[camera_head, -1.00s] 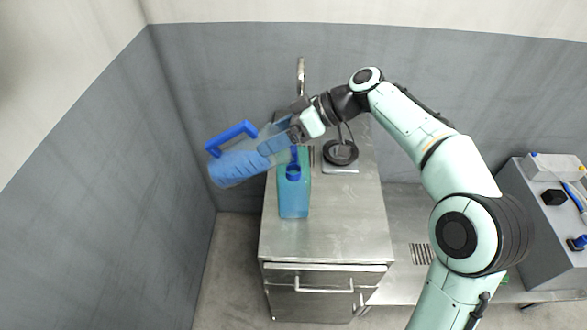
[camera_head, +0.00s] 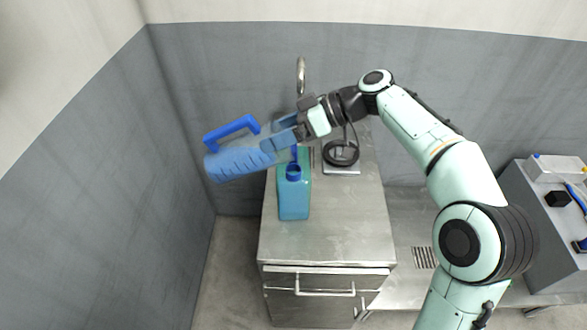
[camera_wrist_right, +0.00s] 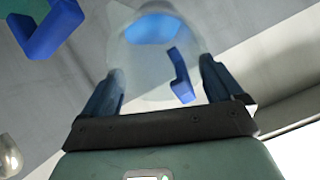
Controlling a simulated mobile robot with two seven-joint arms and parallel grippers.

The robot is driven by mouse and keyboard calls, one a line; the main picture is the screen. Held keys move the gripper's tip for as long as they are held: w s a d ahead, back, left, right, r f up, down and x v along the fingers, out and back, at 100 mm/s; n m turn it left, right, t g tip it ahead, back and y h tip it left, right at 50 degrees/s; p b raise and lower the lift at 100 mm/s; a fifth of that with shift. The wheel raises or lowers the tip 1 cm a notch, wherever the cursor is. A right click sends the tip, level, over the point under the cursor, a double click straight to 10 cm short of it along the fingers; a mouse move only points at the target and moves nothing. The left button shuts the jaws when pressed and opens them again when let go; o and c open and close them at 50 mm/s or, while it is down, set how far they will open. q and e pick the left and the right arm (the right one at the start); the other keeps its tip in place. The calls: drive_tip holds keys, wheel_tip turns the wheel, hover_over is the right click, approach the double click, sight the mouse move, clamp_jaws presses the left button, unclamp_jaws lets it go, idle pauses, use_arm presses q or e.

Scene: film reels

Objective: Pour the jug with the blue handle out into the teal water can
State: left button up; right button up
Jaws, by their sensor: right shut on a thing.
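The clear jug (camera_head: 238,161) with the blue handle (camera_head: 231,132) holds blue liquid. It lies strongly tilted, nearly on its side, in the air above and left of the can, handle uppermost. My right gripper (camera_head: 296,126) is shut on the jug at its right end. In the right wrist view, the see-through jug (camera_wrist_right: 155,60) sits between the fingers of my gripper (camera_wrist_right: 160,88).
The steel counter (camera_head: 335,225) has free room in front of the can. A round black thing (camera_head: 341,153) lies on a plate to the can's right, and a curved metal tap (camera_head: 300,75) rises behind. A grey wall is close on the left. A grey bench (camera_head: 540,235) stands far right.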

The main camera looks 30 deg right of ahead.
drive_tip(key=shift+d+b, duration=0.1)
drive_tip(key=shift+b, duration=0.45)
drive_tip(key=shift+s+d+r+y+b, duration=0.15)
drive_tip(key=shift+r+y+b, duration=0.05)
drive_tip(key=shift+y+b, duration=0.35)
drive_tip(key=shift+s+d+t+y+b, duration=0.15)
drive_tip(key=shift+d+t+y+b, duration=0.25)
drive_tip(key=shift+b, duration=0.8)
drive_tip(key=shift+a, duration=0.1)
